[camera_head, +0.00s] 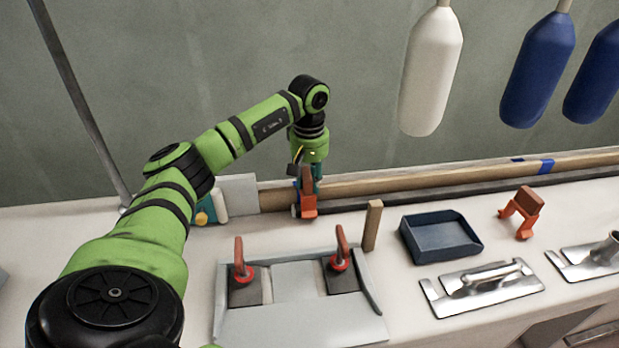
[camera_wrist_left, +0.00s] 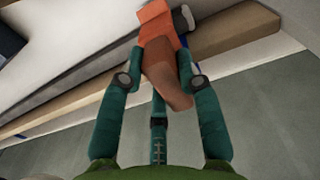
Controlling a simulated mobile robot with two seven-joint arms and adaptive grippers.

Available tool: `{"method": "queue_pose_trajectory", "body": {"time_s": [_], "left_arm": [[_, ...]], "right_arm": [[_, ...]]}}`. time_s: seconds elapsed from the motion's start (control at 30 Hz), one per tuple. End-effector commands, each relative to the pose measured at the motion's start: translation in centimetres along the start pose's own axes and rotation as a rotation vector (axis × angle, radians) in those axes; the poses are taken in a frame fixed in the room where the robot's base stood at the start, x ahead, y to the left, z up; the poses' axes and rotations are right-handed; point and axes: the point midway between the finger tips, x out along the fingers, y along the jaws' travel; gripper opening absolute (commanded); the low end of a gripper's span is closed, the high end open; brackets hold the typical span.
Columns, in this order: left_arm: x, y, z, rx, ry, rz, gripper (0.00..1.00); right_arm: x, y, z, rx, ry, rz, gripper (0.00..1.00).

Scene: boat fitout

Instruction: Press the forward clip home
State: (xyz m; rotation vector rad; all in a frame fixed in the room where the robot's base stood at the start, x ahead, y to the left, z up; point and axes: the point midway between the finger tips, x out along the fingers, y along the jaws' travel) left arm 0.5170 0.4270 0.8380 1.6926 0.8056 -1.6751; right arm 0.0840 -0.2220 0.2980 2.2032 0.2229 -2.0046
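An orange clip with a brown grip (camera_head: 309,206) is at the wooden rail (camera_head: 400,183) along the back of the bench. My left gripper (camera_head: 307,187) points down over the rail and is around this clip. In the left wrist view its two teal fingers (camera_wrist_left: 161,72) close on either side of the clip's brown grip (camera_wrist_left: 165,72). The orange end reaches across the rail (camera_wrist_left: 70,85), with a bit of blue beside the grip. I cannot tell whether the clip is fully seated. A second orange-brown clip (camera_head: 523,211) stands on the bench at right. My right gripper is not in view.
A grey jig (camera_head: 300,325) with red-handled clamps lies in front of the clip. A wooden block (camera_head: 372,226) stands upright near the rail. A blue tray (camera_head: 440,236) and metal trowels (camera_head: 482,290) lie at right. A white fender (camera_head: 431,75) and blue fenders (camera_head: 538,70) hang above.

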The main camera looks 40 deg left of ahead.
Motion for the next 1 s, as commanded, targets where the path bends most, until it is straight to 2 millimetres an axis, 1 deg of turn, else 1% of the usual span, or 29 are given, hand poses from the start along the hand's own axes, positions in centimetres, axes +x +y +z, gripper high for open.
{"method": "queue_pose_trajectory", "body": {"time_s": [0.03, 0.07, 0.37, 0.47, 0.57, 0.67, 0.8, 0.9, 1.0], "left_arm": [[0.6, -0.1, 0.3, 0.003, -0.011, -0.01, 0.5], [0.6, -0.1, 0.3, 0.003, -0.011, -0.01, 0.61], [0.3, -0.1, 0.1, 0.001, -0.005, -0.005, 0.61], [-0.1, 0.0, 0.1, 0.001, -0.003, -0.004, 0.61], [-1.3, 0.0, 0.0, 0.001, -0.002, -0.001, 0.61], [-3.3, 0.0, 0.0, 0.001, -0.001, 0.0, 0.61], [-6.4, 0.1, 0.0, 0.001, -0.002, -0.001, 0.61], [-8.4, 0.1, 0.0, 0.002, -0.004, -0.002, 0.61], [-9.9, 0.1, 0.0, 0.002, -0.005, -0.004, 0.61]], "right_arm": [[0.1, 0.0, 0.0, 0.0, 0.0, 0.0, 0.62], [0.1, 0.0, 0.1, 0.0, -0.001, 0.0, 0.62], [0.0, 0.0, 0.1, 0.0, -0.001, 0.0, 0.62], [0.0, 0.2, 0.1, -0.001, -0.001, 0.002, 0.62], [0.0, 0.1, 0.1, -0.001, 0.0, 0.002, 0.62], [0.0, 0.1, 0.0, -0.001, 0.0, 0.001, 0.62], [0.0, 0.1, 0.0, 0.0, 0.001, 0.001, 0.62], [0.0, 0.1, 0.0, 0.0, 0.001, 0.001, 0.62], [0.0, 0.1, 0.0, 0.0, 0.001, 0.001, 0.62]]}}
